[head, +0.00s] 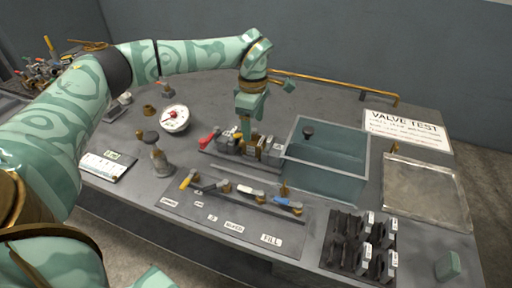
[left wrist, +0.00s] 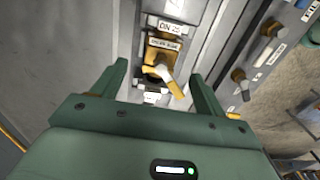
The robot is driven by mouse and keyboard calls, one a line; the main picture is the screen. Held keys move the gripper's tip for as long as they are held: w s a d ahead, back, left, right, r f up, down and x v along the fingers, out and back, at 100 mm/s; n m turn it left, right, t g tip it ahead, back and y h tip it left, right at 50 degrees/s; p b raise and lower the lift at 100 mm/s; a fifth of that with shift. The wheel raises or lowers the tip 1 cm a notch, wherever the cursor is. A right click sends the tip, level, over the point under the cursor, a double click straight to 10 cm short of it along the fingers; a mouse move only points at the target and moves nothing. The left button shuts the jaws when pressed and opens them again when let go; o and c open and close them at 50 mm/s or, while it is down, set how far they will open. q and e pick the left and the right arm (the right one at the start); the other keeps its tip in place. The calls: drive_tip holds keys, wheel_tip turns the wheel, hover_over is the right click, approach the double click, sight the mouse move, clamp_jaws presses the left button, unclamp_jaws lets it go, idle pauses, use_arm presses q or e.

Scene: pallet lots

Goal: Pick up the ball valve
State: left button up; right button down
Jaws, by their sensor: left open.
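My left gripper (head: 246,128) points down over the row of grey holders (head: 262,152) in the middle of the bench. The left wrist view shows a brass ball valve with a yellow lever (left wrist: 160,62) in a labelled grey slot, between the two open fingers of my left gripper (left wrist: 160,74). The fingers stand on either side of it and look apart from it. In the head view the gripper largely hides this valve. A red-handled piece (head: 209,139) sits at the left end of the holders. My right gripper does not show.
A glass-walled tank (head: 325,185) stands right of the holders. In front is a row of lever valves (head: 250,192), with a black rack (head: 345,240) to its right. A gauge (head: 174,119) lies at left.

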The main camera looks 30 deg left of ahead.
sight(254, 143)
use_arm(q)
drive_tip(key=shift+f, duration=0.55)
wheel_tip(254, 143, down, 5)
drive_tip(key=shift+d+b, duration=0.1)
drive_tip(key=shift+b, duration=1.05)
drive_tip(key=shift+r, duration=0.15)
drive_tip(key=shift+c, duration=1)
drive_tip(key=c, duration=1.3)
drive_tip(key=shift+c, duration=0.2)
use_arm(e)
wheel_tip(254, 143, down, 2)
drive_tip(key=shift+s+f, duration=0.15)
use_arm(q)
drive_tip(key=shift+r, duration=0.1)
